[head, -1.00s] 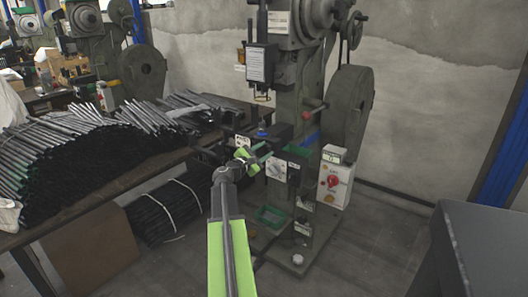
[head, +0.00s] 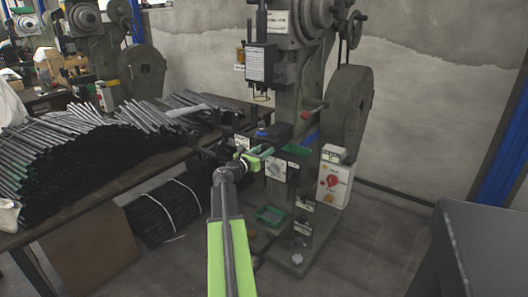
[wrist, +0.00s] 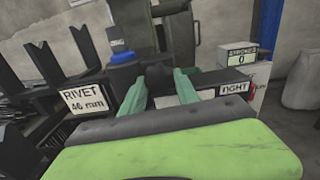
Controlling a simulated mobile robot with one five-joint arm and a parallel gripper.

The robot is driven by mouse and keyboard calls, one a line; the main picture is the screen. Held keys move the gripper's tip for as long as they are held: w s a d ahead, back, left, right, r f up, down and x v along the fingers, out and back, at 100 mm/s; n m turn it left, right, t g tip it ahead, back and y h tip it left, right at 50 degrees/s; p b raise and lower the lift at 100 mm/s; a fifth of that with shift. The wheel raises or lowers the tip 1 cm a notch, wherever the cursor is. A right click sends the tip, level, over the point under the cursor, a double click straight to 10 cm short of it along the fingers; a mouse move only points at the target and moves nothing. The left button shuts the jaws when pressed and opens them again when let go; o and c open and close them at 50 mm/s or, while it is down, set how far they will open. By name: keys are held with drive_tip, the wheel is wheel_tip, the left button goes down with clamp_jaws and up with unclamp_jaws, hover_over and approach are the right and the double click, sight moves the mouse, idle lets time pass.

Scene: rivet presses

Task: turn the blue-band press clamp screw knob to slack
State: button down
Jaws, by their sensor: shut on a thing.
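The press with a blue band (head: 311,138) stands in the middle of the head view, its large flywheel at the right. My gripper (head: 263,152) is at the front of the press, at table height. In the wrist view my gripper (wrist: 160,80) has its two green fingers on either side of a dark clamp screw knob (wrist: 158,79), shut on it. The fingers and my green gripper body hide part of the knob. A sign reading "TIGHT" (wrist: 235,88) is just right of the fingers.
A blue cap (wrist: 122,68) and a "RIVET 46 mm" sign (wrist: 86,99) are left of the fingers. A strokes counter (wrist: 241,57) reads 0. A table with piled dark rods (head: 75,145) is at the left. A grey box (head: 485,245) stands at front right.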

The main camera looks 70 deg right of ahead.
drive_tip(key=shift+s, duration=0.1)
idle(0.5)
drive_tip(key=c, duration=0.9)
unclamp_jaws()
drive_tip(key=shift+a, duration=0.1)
drive_tip(key=v, duration=1.7)
drive_tip(key=shift+a, duration=0.1)
